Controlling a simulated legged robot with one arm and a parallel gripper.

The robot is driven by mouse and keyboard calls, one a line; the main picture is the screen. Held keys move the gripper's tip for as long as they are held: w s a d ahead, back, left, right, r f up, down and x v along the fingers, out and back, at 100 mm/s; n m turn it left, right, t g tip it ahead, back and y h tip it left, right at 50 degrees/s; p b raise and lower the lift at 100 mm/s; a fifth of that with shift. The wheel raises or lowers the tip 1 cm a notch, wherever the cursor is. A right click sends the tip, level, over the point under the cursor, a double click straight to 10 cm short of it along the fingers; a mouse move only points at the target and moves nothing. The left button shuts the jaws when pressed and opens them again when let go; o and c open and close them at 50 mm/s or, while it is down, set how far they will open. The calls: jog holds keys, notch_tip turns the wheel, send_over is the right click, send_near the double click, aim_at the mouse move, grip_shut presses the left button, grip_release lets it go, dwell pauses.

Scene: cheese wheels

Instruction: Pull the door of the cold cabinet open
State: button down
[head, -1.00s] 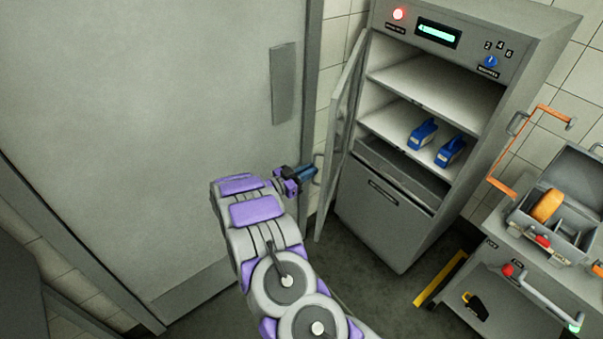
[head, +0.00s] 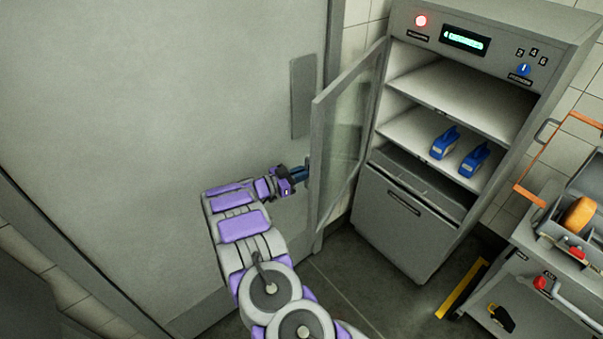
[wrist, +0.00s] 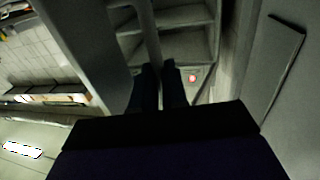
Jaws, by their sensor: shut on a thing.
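The cold cabinet (head: 400,231) is a grey upright unit with a lit control panel, and its shelves show. Its glass door (head: 346,140) is hinged at the left side and stands swung out to the left, roughly square to the front. My gripper (head: 303,174) is at the handle on the outer side of the door, near the free edge, and is shut on it. In the wrist view the two dark fingers (wrist: 158,88) lie at the door's edge, with the cabinet shelves beyond. The handle itself is mostly hidden by the fingers.
Two blue tools (head: 444,142) sit on a cabinet shelf. A trolley (head: 513,268) with a toolbox stands at right. A yellow strip (head: 462,289) lies on the floor.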

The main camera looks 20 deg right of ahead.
jog(key=shift+s+d+f, duration=0.1)
jog(key=shift+f, duration=0.15)
jog(key=c, duration=1.6)
grip_release()
jog(key=shift+c, duration=0.2)
jog(key=o, duration=0.3)
jog(key=shift+w+f, duration=0.2)
jog(key=shift+w, duration=0.05)
jog(key=shift+o, duration=0.8)
jog(key=shift+r, duration=0.15)
jog(key=shift+s+r, duration=0.1)
jog(key=s+a, duration=0.1)
jog(key=a, duration=0.5)
jog(key=a+p, duration=0.1)
jog(key=a, duration=0.4)
jog(key=s+a, duration=0.1)
jog(key=a, duration=0.5)
jog(key=shift+s+a, duration=0.3)
